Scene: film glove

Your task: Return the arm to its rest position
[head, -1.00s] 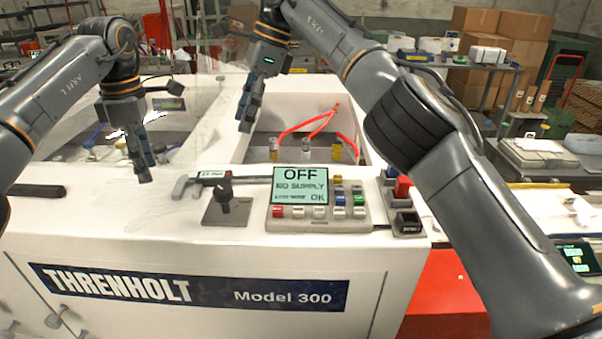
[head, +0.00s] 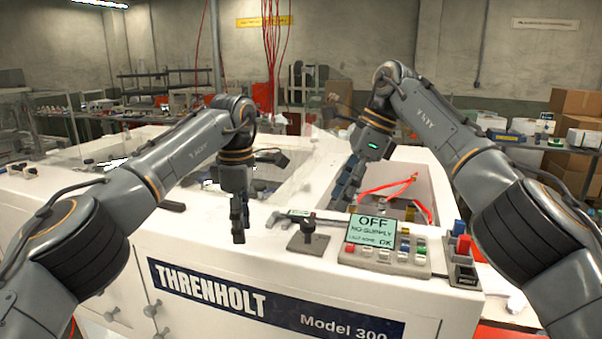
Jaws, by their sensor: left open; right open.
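My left gripper (head: 239,222) hangs fingers down above the front part of the white machine's top, left of the black lever. It is open and empty. My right gripper (head: 347,190) points down and to the left beside the open bay with the red tubes, above the machine top. It is open and holds nothing. Both arms are bent, the left coming in from the left and the right from the right. The white machine (head: 220,255) carries the label THRENHOLT Model 300.
A control panel (head: 384,261) shows OFF and NO SUPPLY. A black lever (head: 308,232) stands left of it, near a grey caliper-like tool (head: 287,218). A red-topped switch box (head: 463,258) is at the right. Red tubes (head: 388,187) arch in the open bay. Cardboard boxes (head: 572,130) stand behind.

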